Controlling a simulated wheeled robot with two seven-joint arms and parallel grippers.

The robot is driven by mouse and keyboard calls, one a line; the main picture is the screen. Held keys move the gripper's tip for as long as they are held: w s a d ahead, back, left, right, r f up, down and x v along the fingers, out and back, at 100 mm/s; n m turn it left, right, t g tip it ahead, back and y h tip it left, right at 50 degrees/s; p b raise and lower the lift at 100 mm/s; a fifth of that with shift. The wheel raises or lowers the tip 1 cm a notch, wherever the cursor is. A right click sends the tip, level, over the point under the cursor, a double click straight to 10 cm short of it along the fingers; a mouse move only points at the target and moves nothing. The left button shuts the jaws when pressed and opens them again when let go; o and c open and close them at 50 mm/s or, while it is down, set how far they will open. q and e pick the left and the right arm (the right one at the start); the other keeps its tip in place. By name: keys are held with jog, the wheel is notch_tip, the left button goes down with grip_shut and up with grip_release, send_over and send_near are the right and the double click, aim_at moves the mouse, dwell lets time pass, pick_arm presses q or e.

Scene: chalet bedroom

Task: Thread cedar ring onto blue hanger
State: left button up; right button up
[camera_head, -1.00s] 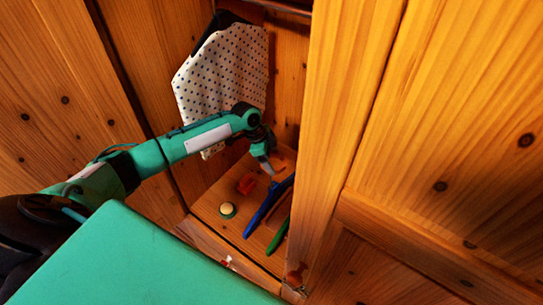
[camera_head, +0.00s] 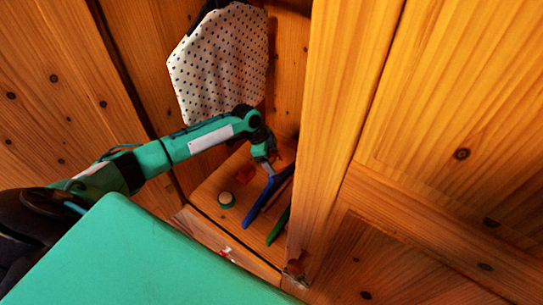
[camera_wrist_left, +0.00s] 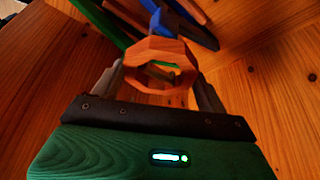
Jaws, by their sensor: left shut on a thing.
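The cedar ring (camera_wrist_left: 160,62), a faceted wooden loop, is between the fingers of my left gripper (camera_wrist_left: 160,80), which is shut on it. The blue hanger (camera_wrist_left: 187,22) lies just beyond the ring in the left wrist view, close to its upper edge. I cannot tell whether the two touch or whether any part of the hanger is through the ring. In the head view, my left gripper (camera_head: 269,170) is at the upper end of the blue hanger (camera_head: 264,198) on the wardrobe floor, and the ring is not clear there. My right gripper is not in view.
A green hanger (camera_head: 279,226) lies beside the blue one. A red object (camera_head: 244,174) and a small round pale-topped object (camera_head: 226,199) are on the wardrobe floor. A dotted cloth (camera_head: 220,65) hangs above. A wooden upright (camera_head: 335,120) bounds the right side.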

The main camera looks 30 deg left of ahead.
pick_arm(q)
jog(key=shift+f, duration=0.55)
jog(key=o, duration=1)
jog(key=shift+b+v, duration=1.75)
jog(key=shift+v, duration=5.2)
jog(key=shift+a+f, duration=0.1)
